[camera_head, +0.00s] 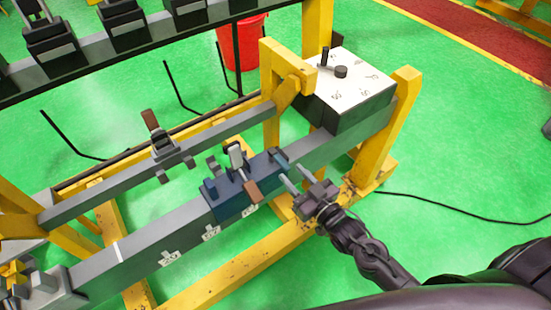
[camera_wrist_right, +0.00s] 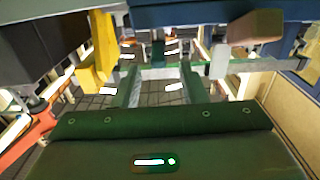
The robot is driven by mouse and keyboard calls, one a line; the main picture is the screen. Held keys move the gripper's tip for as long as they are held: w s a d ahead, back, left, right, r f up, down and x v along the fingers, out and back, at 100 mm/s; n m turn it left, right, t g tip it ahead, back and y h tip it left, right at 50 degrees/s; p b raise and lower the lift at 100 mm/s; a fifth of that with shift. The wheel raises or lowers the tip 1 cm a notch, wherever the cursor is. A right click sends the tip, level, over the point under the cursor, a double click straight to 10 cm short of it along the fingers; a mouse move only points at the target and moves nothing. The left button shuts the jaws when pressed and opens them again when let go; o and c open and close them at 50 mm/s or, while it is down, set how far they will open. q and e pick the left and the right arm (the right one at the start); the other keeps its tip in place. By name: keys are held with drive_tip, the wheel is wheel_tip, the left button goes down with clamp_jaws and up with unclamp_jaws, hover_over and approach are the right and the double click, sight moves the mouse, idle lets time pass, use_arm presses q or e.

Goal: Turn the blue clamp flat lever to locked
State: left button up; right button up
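The blue clamp (camera_head: 228,197) sits on the grey beam in the middle of the head view. Its brown-ended flat lever (camera_head: 252,191) points down toward the near side of the clamp. In the right wrist view the blue clamp body (camera_wrist_right: 190,14) runs along the top, with the brown lever end (camera_wrist_right: 255,27) at upper right. My right gripper (camera_head: 280,165) is at the clamp's right end, its two fingers spread and nothing visible between them. The wrist view also shows the parted fingers (camera_wrist_right: 158,78), apart from the lever. My left gripper is not in view.
A second clamp with a brown lever (camera_head: 150,121) stands on the rear rail. A yellow post (camera_head: 270,85) and a white-topped control box (camera_head: 346,78) stand behind my right gripper. A red bin (camera_head: 242,45) is farther back. Green floor is open at right.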

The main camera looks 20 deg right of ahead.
sight(275, 154)
drive_tip(key=p+x, duration=0.1)
drive_tip(key=x, duration=0.6)
drive_tip(key=shift+f, duration=0.15)
drive_tip(key=shift+d, duration=0.1)
drive_tip(key=shift+c, duration=0.5)
clamp_jaws()
